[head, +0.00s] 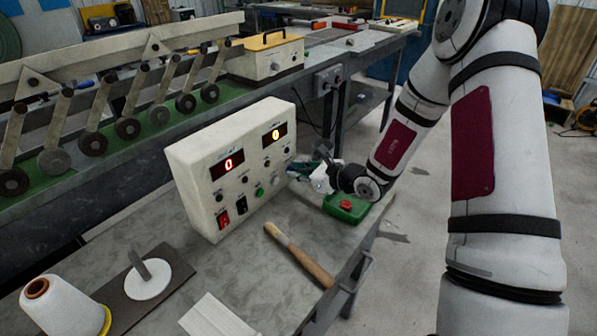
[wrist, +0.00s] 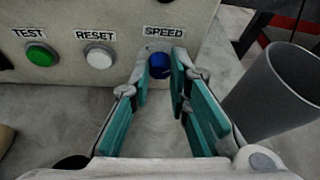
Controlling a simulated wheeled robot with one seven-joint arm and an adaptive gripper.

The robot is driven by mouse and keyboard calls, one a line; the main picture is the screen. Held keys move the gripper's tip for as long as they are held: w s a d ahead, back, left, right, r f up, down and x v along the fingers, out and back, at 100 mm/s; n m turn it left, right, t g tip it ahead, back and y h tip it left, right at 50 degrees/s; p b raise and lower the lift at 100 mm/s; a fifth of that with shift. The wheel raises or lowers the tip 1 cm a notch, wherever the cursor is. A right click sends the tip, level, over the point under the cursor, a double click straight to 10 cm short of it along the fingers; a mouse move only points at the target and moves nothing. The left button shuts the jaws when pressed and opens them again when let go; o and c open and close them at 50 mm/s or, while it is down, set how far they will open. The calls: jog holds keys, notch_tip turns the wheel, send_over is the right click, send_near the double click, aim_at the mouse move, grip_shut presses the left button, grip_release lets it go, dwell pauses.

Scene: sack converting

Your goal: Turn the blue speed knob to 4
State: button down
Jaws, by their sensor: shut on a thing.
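The cream control box (head: 215,195) stands on the bench with a red-lit display reading 0 and a yellow-lit display also reading 0. The blue speed knob (wrist: 159,65) sits under the SPEED label at the lower right of the panel in the wrist view. My gripper (wrist: 160,76) has its teal fingers on either side of the knob and is shut on it. The knob's pointer and scale numbers cannot be made out.
A green RESET-side TEST button (wrist: 41,54) and a white RESET button (wrist: 100,56) lie left of the knob. A grey cup (wrist: 275,90) stands close on the right. A green container (head: 347,212), a wooden-handled tool (head: 300,256) and a thread cone (head: 62,307) are on the bench.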

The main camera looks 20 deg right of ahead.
jog(key=m+y+p, duration=0.1)
jog(key=m, duration=0.1)
jog(key=m+g+y+p, duration=0.1)
jog(key=m, duration=0.1)
jog(key=shift+w+d+g, duration=0.15)
jog(key=shift+d+g, duration=0.15)
jog(key=shift+w+d+f+m+g+y, duration=0.1)
jog(key=shift+m+g+y, duration=0.05)
jog(key=shift+m+y, duration=0.35)
jog(key=shift+d+f+m+g+y, duration=0.15)
jog(key=shift+m+y, duration=0.25)
jog(key=shift+m, duration=0.2)
jog(key=shift+w+m+y+b, duration=0.1)
jog(key=shift+m+y+b, duration=0.25)
jog(key=shift+m+y, duration=0.6)
jog(key=shift+m+h, duration=0.25)
jog(key=shift+m, duration=0.1)
jog(key=c, duration=1.5)
grip_release()
jog(key=shift+g, duration=0.3)
jog(key=v, duration=1.2)
jog(key=shift+f, duration=0.1)
